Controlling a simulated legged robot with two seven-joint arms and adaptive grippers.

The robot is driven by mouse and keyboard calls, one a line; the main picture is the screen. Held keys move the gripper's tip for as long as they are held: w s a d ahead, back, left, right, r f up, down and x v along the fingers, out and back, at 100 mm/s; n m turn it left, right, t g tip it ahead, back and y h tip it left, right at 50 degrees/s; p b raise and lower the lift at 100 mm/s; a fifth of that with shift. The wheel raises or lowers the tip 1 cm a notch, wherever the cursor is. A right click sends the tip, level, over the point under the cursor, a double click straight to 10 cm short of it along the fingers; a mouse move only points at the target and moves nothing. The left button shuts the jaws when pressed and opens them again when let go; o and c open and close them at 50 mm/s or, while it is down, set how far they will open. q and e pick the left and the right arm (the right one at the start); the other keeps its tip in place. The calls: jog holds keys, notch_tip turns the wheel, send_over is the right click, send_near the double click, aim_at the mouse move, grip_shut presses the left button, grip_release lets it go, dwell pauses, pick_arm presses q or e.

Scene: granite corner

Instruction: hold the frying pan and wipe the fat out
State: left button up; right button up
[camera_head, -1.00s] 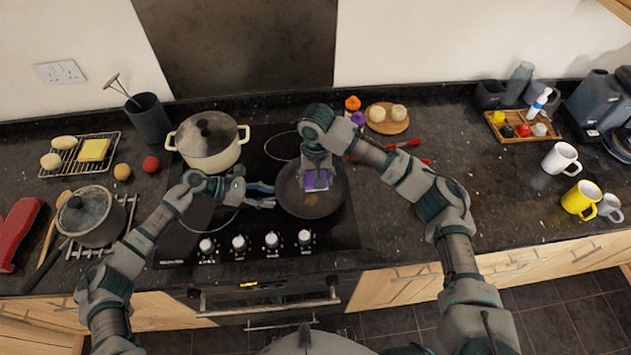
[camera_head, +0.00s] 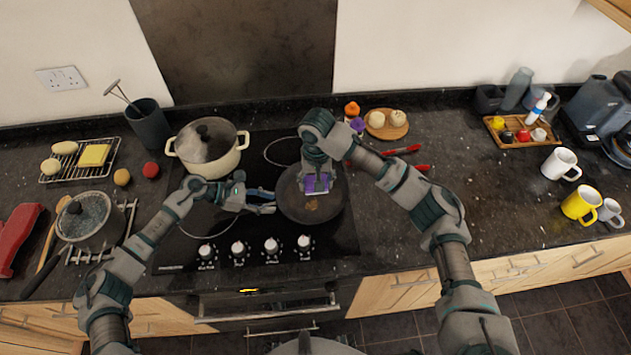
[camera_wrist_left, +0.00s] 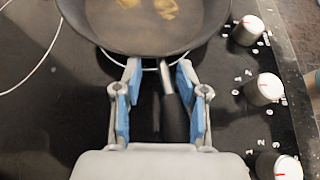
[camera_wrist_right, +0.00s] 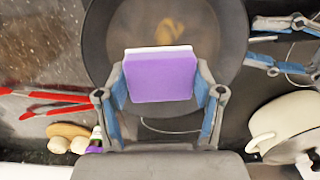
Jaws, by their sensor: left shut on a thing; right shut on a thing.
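The dark frying pan (camera_head: 325,214) sits on the black hob, with a brownish patch of fat (camera_head: 312,204) on its floor. The fat also shows in the left wrist view (camera_wrist_left: 154,8). My left gripper (camera_head: 270,202) is at the pan's left side, its fingers around the pan's dark handle (camera_wrist_left: 174,118). My right gripper (camera_head: 316,186) points down into the pan and is shut on a purple sponge (camera_wrist_right: 161,76) with a pale underside. The sponge is over the pan's floor beside the fat; I cannot tell whether it touches the floor.
A cream pot (camera_head: 208,150) stands behind my left gripper. A grey lidded saucepan (camera_head: 90,220) is at the left. Red tongs (camera_head: 402,150) and a round board (camera_head: 386,126) lie right of the hob. Mugs (camera_head: 580,201) stand at the far right.

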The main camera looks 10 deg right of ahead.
aim_at(315, 202)
jog(key=shift+f, duration=3.05)
jog(key=shift+w+f, duration=0.15)
jog(key=shift+f, duration=0.3)
jog(key=shift+c, duration=0.2)
jog(key=shift+w+a, duration=0.25)
jog(key=shift+w, duration=0.5)
jog(key=shift+w+a, duration=0.25)
jog(key=shift+w, duration=0.5)
jog(key=s, duration=0.1)
jog(key=s+d, duration=0.1)
jog(key=s, duration=0.1)
jog(key=shift+f, duration=0.2)
jog(key=shift+s+a, duration=0.15)
jog(key=shift+s, duration=0.1)
jog(key=shift+w+a, duration=0.35)
jog(key=shift+w, duration=0.55)
jog(key=shift+w+a, duration=0.35)
jog(key=shift+w, duration=0.55)
jog(key=shift+s+d, duration=0.35)
jog(key=shift+s, duration=0.6)
jog(key=shift+s+d, duration=0.3)
jog(key=shift+s, duration=0.6)
jog(key=shift+w+r, duration=0.1)
jog(key=shift+r, duration=4.05)
